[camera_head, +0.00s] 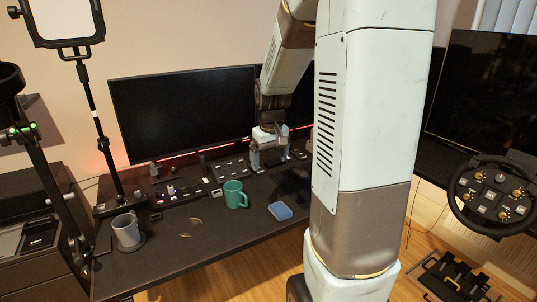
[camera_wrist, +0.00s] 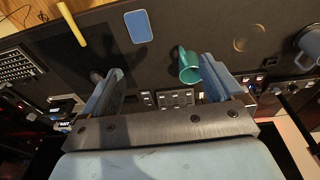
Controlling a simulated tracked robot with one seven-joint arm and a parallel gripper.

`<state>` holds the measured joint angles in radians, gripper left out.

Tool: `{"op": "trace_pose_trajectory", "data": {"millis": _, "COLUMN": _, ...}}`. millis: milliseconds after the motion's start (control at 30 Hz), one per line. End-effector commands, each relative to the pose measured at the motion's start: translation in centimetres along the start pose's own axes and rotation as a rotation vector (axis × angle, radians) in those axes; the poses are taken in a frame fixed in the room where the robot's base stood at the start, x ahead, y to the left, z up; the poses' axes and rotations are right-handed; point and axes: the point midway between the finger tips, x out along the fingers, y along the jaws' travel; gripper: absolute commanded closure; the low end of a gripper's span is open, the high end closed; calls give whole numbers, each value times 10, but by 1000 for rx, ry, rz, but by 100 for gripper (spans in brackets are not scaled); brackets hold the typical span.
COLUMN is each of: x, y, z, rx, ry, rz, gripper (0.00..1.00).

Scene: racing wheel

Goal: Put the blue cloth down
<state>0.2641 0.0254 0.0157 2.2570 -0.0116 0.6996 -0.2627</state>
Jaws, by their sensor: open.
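The blue cloth (camera_head: 280,211), a small flat folded rectangle, lies on the dark desk near its front edge, right of the green mug. In the wrist view the cloth (camera_wrist: 138,26) lies flat at the top, beyond my fingertips and apart from them. My gripper (camera_head: 270,163) is over the back part of the desk, behind the cloth, with its fingers pointing down. In the wrist view my gripper (camera_wrist: 158,78) has its two fingers wide apart with nothing held between them.
A green mug (camera_head: 235,194) stands left of the cloth, and a grey mug (camera_head: 127,231) farther left. A yellow stick (camera_wrist: 72,24) and a keyboard (camera_wrist: 15,66) lie on the desk. Monitors (camera_head: 183,110) line the back. Bare desk surrounds the cloth.

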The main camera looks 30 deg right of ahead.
Motion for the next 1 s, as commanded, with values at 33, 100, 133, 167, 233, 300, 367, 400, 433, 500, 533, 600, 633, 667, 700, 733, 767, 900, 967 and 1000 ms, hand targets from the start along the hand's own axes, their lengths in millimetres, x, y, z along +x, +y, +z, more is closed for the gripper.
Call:
{"op": "trace_pose_trajectory", "data": {"millis": 33, "x": -16, "y": -8, "z": 6, "rx": -1, "ry": 22, "rz": 4, "gripper": 6}}
{"op": "trace_pose_trajectory", "data": {"millis": 100, "x": -34, "y": -18, "z": 14, "rx": 0, "ry": 46, "rz": 7, "gripper": 6}}
{"op": "trace_pose_trajectory", "data": {"millis": 133, "x": -42, "y": -22, "z": 18, "rx": 1, "ry": 56, "rz": 8, "gripper": 6}}
{"op": "trace_pose_trajectory", "data": {"millis": 167, "x": -49, "y": -26, "z": 22, "rx": 3, "ry": 66, "rz": 8, "gripper": 6}}
{"op": "trace_pose_trajectory", "data": {"millis": 233, "x": -65, "y": -35, "z": 33, "rx": 4, "ry": 89, "rz": 9, "gripper": 6}}
{"op": "trace_pose_trajectory", "data": {"millis": 300, "x": -80, "y": -44, "z": 44, "rx": 8, "ry": 113, "rz": 9, "gripper": 6}}
{"op": "trace_pose_trajectory", "data": {"millis": 367, "x": -92, "y": -51, "z": 54, "rx": 9, "ry": 133, "rz": 9, "gripper": 6}}
{"op": "trace_pose_trajectory", "data": {"millis": 400, "x": -100, "y": -56, "z": 61, "rx": 11, "ry": 147, "rz": 8, "gripper": 6}}
{"op": "trace_pose_trajectory", "data": {"millis": 433, "x": -106, "y": -60, "z": 66, "rx": 12, "ry": 158, "rz": 7, "gripper": 6}}
{"op": "trace_pose_trajectory", "data": {"millis": 500, "x": -118, "y": -67, "z": 80, "rx": 13, "ry": 181, "rz": 4, "gripper": 6}}
{"op": "trace_pose_trajectory", "data": {"millis": 533, "x": -123, "y": -70, "z": 85, "rx": 15, "ry": 191, "rz": 3, "gripper": 6}}
{"op": "trace_pose_trajectory", "data": {"millis": 600, "x": -133, "y": -78, "z": 99, "rx": 17, "ry": 215, "rz": -1, "gripper": 6}}
{"op": "trace_pose_trajectory", "data": {"millis": 633, "x": -138, "y": -80, "z": 105, "rx": 18, "ry": 225, "rz": -3, "gripper": 6}}
{"op": "trace_pose_trajectory", "data": {"millis": 667, "x": -142, "y": -83, "z": 111, "rx": 19, "ry": 235, "rz": -6, "gripper": 6}}
{"op": "trace_pose_trajectory", "data": {"millis": 700, "x": -147, "y": -87, "z": 119, "rx": 20, "ry": 250, "rz": -9, "gripper": 6}}
{"op": "trace_pose_trajectory", "data": {"millis": 733, "x": -151, "y": -90, "z": 126, "rx": 21, "ry": 259, "rz": -11, "gripper": 6}}
{"op": "trace_pose_trajectory", "data": {"millis": 767, "x": -154, "y": -92, "z": 132, "rx": 23, "ry": 268, "rz": -14, "gripper": 6}}
{"op": "trace_pose_trajectory", "data": {"millis": 900, "x": -165, "y": -101, "z": 157, "rx": 27, "ry": 307, "rz": -27, "gripper": 6}}
{"op": "trace_pose_trajectory", "data": {"millis": 967, "x": -169, "y": -104, "z": 165, "rx": 29, "ry": 319, "rz": -32, "gripper": 6}}
{"op": "trace_pose_trajectory", "data": {"millis": 1000, "x": -170, "y": -106, "z": 169, "rx": 30, "ry": 325, "rz": -34, "gripper": 6}}
